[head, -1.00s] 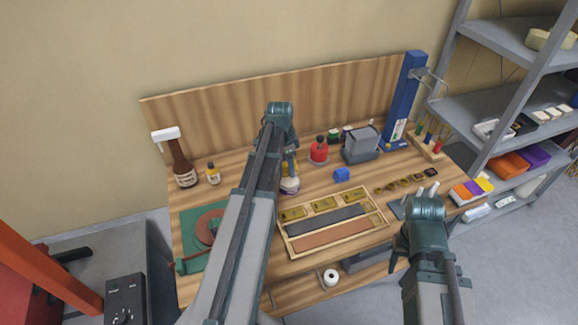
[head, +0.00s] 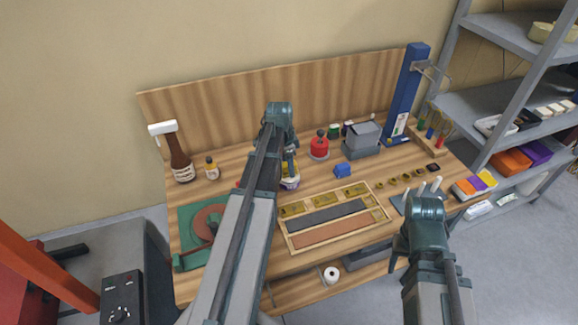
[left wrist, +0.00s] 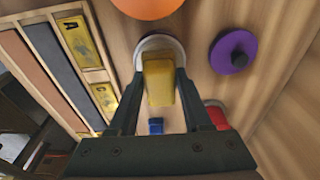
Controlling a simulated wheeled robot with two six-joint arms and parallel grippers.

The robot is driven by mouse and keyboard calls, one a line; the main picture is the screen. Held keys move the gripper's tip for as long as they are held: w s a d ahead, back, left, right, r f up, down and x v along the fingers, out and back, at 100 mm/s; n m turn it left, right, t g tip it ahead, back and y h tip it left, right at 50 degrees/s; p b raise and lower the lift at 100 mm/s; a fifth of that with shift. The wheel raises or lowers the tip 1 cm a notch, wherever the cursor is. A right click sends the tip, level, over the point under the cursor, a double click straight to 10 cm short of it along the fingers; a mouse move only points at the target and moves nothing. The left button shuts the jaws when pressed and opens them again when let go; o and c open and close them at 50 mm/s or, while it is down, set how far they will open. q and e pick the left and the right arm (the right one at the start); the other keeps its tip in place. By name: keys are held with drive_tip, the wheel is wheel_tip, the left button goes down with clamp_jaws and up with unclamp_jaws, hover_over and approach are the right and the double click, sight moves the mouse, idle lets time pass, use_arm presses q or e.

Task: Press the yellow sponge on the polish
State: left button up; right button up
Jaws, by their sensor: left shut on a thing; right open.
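My left gripper (left wrist: 153,88) is shut on the yellow sponge (left wrist: 159,80), a small block between its fingertips in the left wrist view. The polish (left wrist: 148,42) is a round pale-rimmed container directly beyond the sponge, which covers much of its top. I cannot tell whether they touch. In the head view the left gripper (head: 289,168) points down over the polish (head: 290,184), and my arm hides part of both. My right gripper (head: 424,190) is open and empty, above the bench's front right.
A purple disc with a dark knob (left wrist: 233,52) is close by in the left wrist view.

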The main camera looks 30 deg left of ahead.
use_arm(q)
drive_tip(key=shift+f+b, duration=0.5)
drive_tip(key=shift+b, duration=0.05)
idle(1.4)
drive_tip(key=shift+r, duration=0.15)
wheel_tip(320, 180, up, 7)
drive_tip(key=p, duration=0.7)
drive_tip(key=shift+f, duration=0.2)
wheel_tip(320, 180, down, 5)
drive_tip(key=b, duration=0.4)
drive_tip(key=shift+r+b, duration=0.1)
drive_tip(key=shift+b, duration=0.3)
drive_tip(key=shift+r, duration=0.15)
